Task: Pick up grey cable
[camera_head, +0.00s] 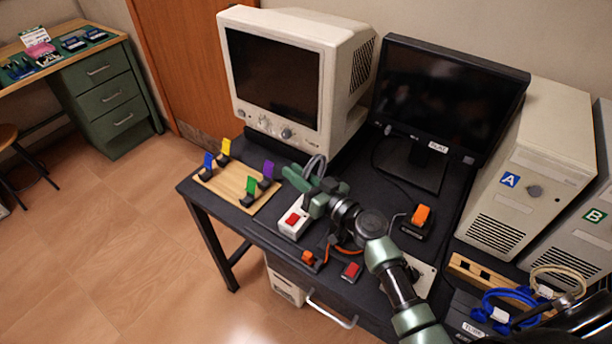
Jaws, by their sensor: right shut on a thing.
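The grey cable (316,166) is a small loop that shows just above my right gripper (298,177), in front of the beige CRT monitor. My right arm reaches in from the lower right, and its green gripper is shut on the grey cable. The gripper and wrist hide the lower part of the cable. I cannot tell how far the cable is above the dark table (270,222). My left gripper is not in view.
A wooden board (232,188) with coloured clips lies left of the gripper. A white box with a red switch (294,221) stands just below it. The CRT monitor (290,70), black monitor (450,95) and computer tower (530,165) stand behind. Blue cables (497,305) lie lower right.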

